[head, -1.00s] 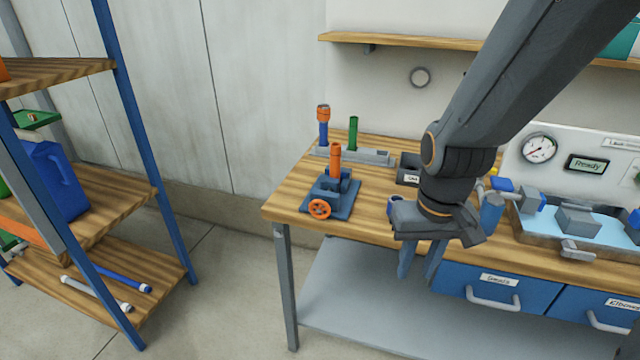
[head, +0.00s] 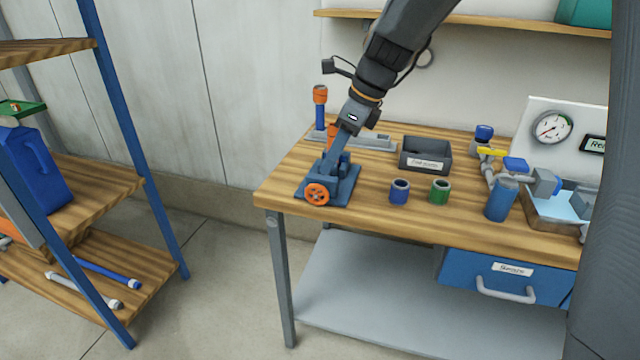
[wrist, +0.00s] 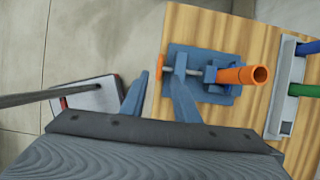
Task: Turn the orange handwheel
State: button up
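The orange handwheel (head: 317,194) faces front on a small blue vise (head: 345,187) at the bench's left front corner. An orange pipe (head: 332,131) stands in the vise, partly hidden by my gripper. My gripper (head: 334,158) reaches down over the vise, just above and behind the wheel in the head view. In the wrist view my gripper (wrist: 159,80) is open, its two fingers apart. The handwheel (wrist: 160,70) shows edge-on between the fingertip lines, and the right finger overlaps the vise (wrist: 205,55). I cannot tell whether a finger touches anything.
A dark bin (head: 425,155), a blue cup (head: 399,192) and a green cup (head: 440,191) stand right of the vise. A rack (head: 372,141) with upright pipes is behind it. A shelf unit (head: 130,180) stands left, with open floor between.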

aim_at(318, 184)
jog(key=x, duration=0.7)
jog(key=shift+a+f, duration=0.15)
jog(key=shift+f, duration=0.15)
grip_shut()
